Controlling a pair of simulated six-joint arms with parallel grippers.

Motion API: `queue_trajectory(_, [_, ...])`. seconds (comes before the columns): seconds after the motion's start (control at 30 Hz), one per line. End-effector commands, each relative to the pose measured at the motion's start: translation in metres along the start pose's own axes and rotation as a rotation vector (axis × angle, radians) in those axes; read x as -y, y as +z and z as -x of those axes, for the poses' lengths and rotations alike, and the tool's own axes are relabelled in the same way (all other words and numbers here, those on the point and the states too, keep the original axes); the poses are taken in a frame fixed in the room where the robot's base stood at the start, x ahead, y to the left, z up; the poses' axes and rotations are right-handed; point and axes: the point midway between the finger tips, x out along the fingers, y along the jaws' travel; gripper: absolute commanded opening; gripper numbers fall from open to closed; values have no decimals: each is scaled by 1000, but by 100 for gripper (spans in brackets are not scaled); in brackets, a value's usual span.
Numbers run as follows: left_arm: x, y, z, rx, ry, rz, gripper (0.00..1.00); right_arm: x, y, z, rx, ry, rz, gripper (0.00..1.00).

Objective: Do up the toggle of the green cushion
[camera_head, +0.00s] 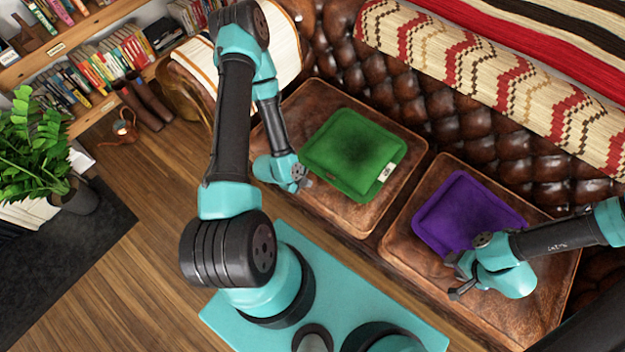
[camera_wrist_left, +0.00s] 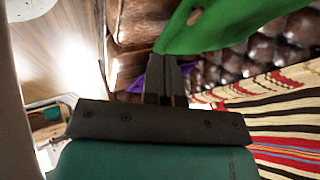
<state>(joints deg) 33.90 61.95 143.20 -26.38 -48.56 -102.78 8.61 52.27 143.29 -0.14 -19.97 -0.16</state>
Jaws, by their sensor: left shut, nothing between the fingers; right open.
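The green cushion (camera_head: 355,150) lies on the left leather seat, with a white tag (camera_head: 387,172) at its right edge. My left gripper (camera_head: 303,184) is shut and empty beside the cushion's lower left edge. In the left wrist view its closed fingers (camera_wrist_left: 166,72) are by the green cushion edge (camera_wrist_left: 240,25); I cannot tell whether they touch. A small pinkish-brown piece (camera_wrist_left: 195,16), possibly the toggle, shows on that edge. No toggle is clear in the head view. My right gripper (camera_head: 453,277) is open and empty at the lower left of the purple cushion.
The purple cushion (camera_head: 465,213) lies on the right leather seat (camera_head: 545,265). A patterned throw (camera_head: 500,75) covers the sofa back. A potted plant (camera_head: 40,150) and bookshelves (camera_head: 120,55) stand at the left. The wooden floor (camera_head: 150,240) between is mostly clear.

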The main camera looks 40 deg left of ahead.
Motion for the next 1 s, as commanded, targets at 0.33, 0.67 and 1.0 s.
queue_trajectory(0.33, [-1,-1,-49,-2,2,-1,0,0,0,0,0,0,0,43])
queue_trajectory(0.67, [10,0,-97,0,-4,-4,0,0,0,0,0,0,0,43])
queue_trajectory(1.0, [35,0,-110,1,-1,0,0,0,0,0,0,0,0,43])
